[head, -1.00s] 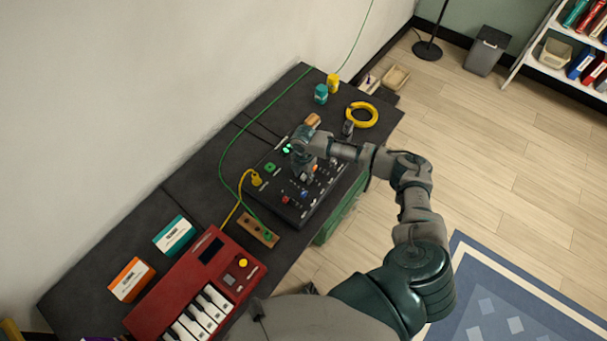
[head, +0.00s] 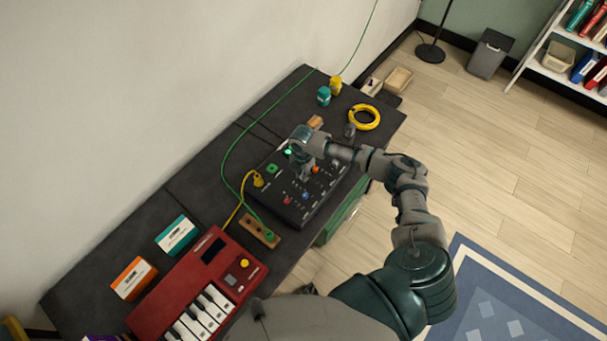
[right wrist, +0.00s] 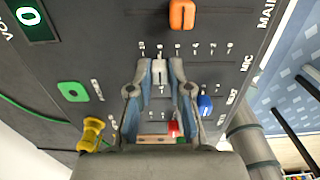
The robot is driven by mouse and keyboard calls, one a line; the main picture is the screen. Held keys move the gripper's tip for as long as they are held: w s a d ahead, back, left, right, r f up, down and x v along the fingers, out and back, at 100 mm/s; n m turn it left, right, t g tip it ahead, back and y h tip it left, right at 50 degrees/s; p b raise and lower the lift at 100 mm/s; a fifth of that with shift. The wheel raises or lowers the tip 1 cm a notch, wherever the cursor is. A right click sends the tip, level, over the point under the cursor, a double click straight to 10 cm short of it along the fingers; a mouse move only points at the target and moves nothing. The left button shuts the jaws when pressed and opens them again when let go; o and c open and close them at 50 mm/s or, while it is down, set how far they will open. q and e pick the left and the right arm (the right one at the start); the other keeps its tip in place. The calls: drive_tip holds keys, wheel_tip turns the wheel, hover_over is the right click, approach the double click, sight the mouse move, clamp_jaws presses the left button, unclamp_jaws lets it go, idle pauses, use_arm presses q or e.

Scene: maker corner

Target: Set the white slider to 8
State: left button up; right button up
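The white slider (right wrist: 159,72) stands on the dark control panel (right wrist: 110,60), beside a row of printed numbers. The digits are too small to read surely. My right gripper (right wrist: 161,68) reaches down over the panel, with one finger on each side of the white slider. The fingers look open, with narrow gaps beside the slider cap; contact is not clear. In the head view my right gripper (head: 304,174) is over the middle of the panel (head: 318,205) and hides the white slider. My left gripper is not in view.
A red keyboard (head: 200,285) stands at the panel's near left.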

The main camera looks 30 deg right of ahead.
drive_tip(key=o, duration=0.4)
drive_tip(key=shift+c, duration=0.2)
drive_tip(key=shift+r, duration=0.1)
wheel_tip(320, 180, up, 12)
drive_tip(key=shift+f, duration=0.2)
